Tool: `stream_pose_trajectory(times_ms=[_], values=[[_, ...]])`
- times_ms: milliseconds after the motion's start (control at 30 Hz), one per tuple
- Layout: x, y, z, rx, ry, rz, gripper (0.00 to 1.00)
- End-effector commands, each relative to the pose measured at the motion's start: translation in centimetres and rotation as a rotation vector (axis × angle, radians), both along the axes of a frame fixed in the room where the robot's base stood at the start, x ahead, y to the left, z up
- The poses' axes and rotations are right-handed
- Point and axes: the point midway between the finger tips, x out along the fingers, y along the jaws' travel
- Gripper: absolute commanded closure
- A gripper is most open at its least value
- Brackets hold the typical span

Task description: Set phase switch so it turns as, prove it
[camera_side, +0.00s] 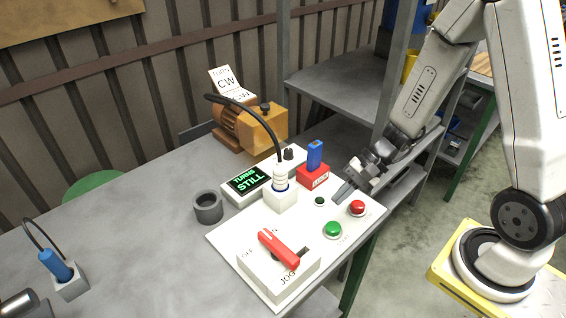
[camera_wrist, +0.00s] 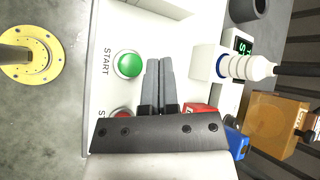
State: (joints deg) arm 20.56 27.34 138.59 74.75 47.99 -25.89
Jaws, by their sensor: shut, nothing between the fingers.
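My gripper (camera_side: 342,192) is shut and empty, above the white panel (camera_side: 225,237) near the red stop button (camera_side: 357,207). In the wrist view its fingers (camera_wrist: 159,65) lie together beside the green START button (camera_wrist: 130,65). The green button (camera_side: 333,230) also shows in the side view. A blue upright piece (camera_side: 315,154) stands in a red block (camera_side: 312,177); I cannot tell if it is the phase switch. A red lever (camera_side: 278,248) sits on a white box marked OFF and JOG. The display (camera_side: 249,180) reads TURNS STILL. A card (camera_side: 226,82) by the orange motor (camera_side: 262,127) reads CW.
A white plug (camera_side: 281,178) with a black cable stands in a white socket on the panel. A grey ring (camera_side: 208,207) is left of it. A blue plug (camera_side: 55,265) stands in a holder at far left. A shelf post rises behind my gripper.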

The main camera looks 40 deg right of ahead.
Motion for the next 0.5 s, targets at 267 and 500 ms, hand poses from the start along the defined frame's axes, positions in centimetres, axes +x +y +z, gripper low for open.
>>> stream_pose_trajectory(times_ms=[267, 500], values=[[0.0, 0.0, -2.8, 0.002, 0.003, -0.001, 1.00], [0.0, 0.0, -4.9, 0.001, 0.002, 0.000, 1.00]])
